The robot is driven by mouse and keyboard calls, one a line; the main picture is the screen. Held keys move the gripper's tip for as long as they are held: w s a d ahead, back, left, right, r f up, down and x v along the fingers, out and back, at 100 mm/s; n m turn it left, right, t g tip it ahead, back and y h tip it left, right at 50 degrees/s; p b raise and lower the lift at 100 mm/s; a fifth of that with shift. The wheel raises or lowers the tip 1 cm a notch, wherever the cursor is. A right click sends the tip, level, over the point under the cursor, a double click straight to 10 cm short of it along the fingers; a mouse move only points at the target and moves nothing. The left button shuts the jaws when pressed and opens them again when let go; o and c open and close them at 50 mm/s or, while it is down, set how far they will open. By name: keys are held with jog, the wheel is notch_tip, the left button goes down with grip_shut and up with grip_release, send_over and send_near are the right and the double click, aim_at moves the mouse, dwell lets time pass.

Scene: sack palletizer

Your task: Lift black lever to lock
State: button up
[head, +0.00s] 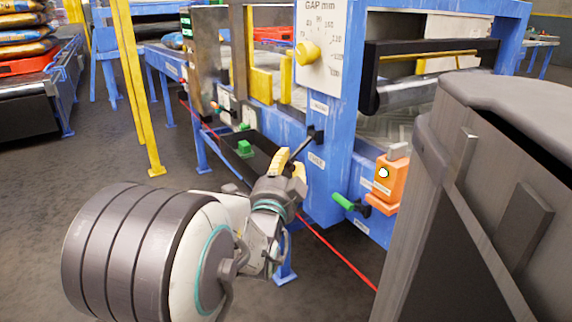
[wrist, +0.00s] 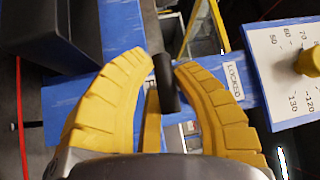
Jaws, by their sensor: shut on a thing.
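The black lever (head: 305,148) is mounted on the blue machine post and slants down toward my gripper in the head view. My gripper (head: 290,165), with yellow fingers, is at the lever's free end. In the wrist view the dark lever end (wrist: 165,84) lies between the two curved yellow fingers of my gripper (wrist: 166,66), which are shut on it. A white LOCKED label (wrist: 232,82) is on the blue post beside the right finger. In the head view, small white labels sit above and below the lever pivot, their text too small to read surely.
An orange box (head: 388,186) and a green-handled lever (head: 345,202) are right of my gripper. A gap dial with a yellow knob (head: 307,53) is above. A red cable (head: 335,252) runs low across the frame. A large grey body (head: 450,200) fills the right foreground.

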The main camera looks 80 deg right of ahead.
grip_shut()
